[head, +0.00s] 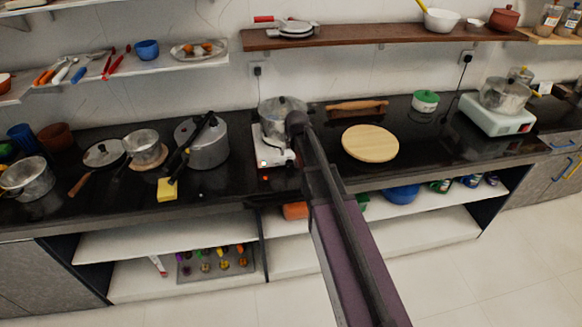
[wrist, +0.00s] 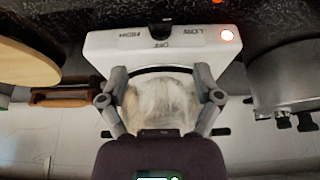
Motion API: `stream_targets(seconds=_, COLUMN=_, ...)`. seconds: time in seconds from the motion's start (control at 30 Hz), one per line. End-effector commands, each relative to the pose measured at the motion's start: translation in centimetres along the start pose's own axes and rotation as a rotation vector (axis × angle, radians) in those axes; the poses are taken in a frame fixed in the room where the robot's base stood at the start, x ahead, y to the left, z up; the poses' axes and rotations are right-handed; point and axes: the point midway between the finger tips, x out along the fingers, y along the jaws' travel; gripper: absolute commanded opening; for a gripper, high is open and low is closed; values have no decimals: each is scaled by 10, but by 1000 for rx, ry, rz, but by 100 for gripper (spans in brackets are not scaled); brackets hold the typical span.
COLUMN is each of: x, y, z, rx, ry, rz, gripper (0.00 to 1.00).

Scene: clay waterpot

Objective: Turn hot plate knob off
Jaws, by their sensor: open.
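The white hot plate (head: 272,157) stands on the black counter near the middle, with a metal pot (head: 283,107) on top. In the wrist view the hot plate's front panel (wrist: 105,42) appears upside down, with LOW, OFF and HIGH marks. The dark knob (wrist: 161,30) sits at the middle of the panel, near the OFF mark. A light (wrist: 227,35) glows on the panel. My gripper (wrist: 161,80) is open and empty, its fingers apart in front of the panel, not visibly touching the knob. The pot (wrist: 160,105) shows between the fingers. My arm hides the gripper in the head view.
A pressure cooker (head: 208,145) stands left of the hot plate and a round wooden board (head: 370,143) right of it. A rolling pin (head: 356,107) lies behind the board. A second white cooker (head: 497,118) with a pot stands far right. A shelf (head: 390,35) runs above.

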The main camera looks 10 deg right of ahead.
Motion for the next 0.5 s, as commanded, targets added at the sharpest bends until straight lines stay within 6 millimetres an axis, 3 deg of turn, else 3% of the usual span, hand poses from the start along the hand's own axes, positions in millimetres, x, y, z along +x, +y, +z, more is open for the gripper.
stream_targets(seconds=0.5, x=46, y=-1, z=1, rx=-1, ry=0, rz=0, gripper=83)
